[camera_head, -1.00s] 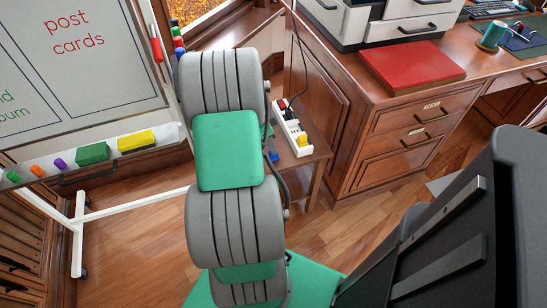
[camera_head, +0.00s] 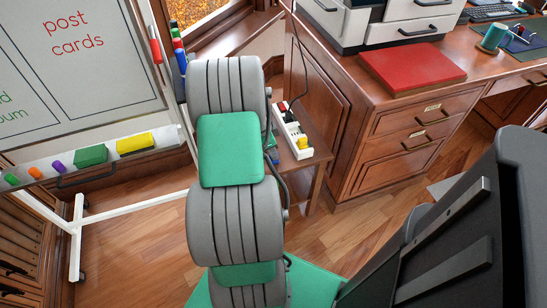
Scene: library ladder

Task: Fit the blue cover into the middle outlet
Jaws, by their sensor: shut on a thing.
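The white power strip (camera_head: 294,134) lies on a small low wooden table, just right of my arm. A red piece (camera_head: 282,107) sits at its far end and a yellow piece (camera_head: 303,142) near its near end. The middle outlet between them is bare white with dark holes, too small to tell more. A small bit of blue (camera_head: 273,157), likely the blue cover, shows at the right edge of my arm, left of the strip. The rest of it is hidden. My gripper is hidden behind my grey and green arm, so its hold on the cover does not show.
A black cord runs up from the strip along the wooden desk (camera_head: 345,150). A red book (camera_head: 412,67) and a printer stand on the desk. A whiteboard (camera_head: 70,60) with markers and erasers on its ledge stands at left. Open wooden floor lies in front.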

